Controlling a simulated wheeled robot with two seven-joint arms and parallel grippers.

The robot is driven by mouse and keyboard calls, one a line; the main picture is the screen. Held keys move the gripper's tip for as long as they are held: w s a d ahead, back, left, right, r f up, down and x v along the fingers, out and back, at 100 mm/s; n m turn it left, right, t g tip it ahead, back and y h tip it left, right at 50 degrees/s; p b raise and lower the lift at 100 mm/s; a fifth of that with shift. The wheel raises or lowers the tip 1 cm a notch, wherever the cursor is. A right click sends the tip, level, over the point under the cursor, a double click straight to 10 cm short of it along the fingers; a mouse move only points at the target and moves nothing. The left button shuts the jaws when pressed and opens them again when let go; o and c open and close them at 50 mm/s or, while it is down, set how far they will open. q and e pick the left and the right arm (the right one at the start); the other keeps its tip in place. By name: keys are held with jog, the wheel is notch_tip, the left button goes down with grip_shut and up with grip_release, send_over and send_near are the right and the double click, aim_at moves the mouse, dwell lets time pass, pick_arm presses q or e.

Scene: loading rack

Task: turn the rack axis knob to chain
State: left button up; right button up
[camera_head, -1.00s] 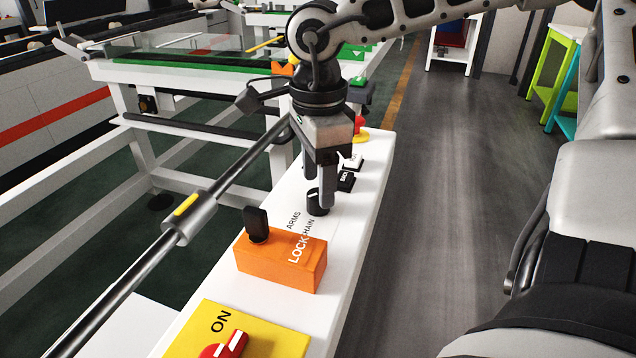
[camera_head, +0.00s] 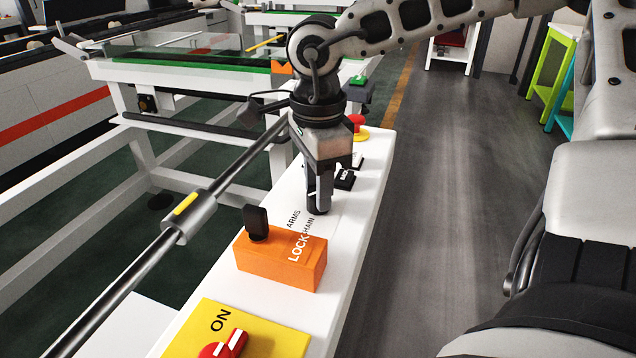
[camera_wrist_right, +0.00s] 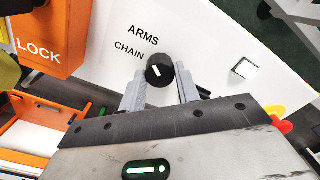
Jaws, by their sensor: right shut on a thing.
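The rack axis knob (camera_wrist_right: 159,70) is small, round and black, with a white mark on its face. It stands on the white panel beside the printed words ARMS (camera_wrist_right: 143,35) and CHAIN (camera_wrist_right: 129,50); I cannot tell exactly which word the mark points at. My right gripper (camera_wrist_right: 161,82) points down and is shut on the knob, with one grey finger on each side. In the head view, my right gripper (camera_head: 318,203) hides most of the knob, and CHAIN is partly covered by the orange lock box. My left gripper is not in view.
The orange lock box (camera_head: 280,262) with a black key (camera_head: 256,222) stands close to the knob. A yellow plate with a red switch (camera_head: 224,345) is nearer. A black switch (camera_head: 345,180) and red emergency button (camera_head: 357,123) are beyond. The floor at right is clear.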

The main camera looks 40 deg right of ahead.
jog(key=n+b, duration=0.2)
jog(key=n, duration=0.1)
jog(key=shift+n+b, duration=0.8)
jog(key=shift+n, duration=1.5)
jog(key=shift+r, duration=0.1)
jog(key=o, duration=1)
notch_tip(320, 180, up, 16)
jog(key=shift+f+p, duration=0.1)
jog(key=shift+p, duration=0.55)
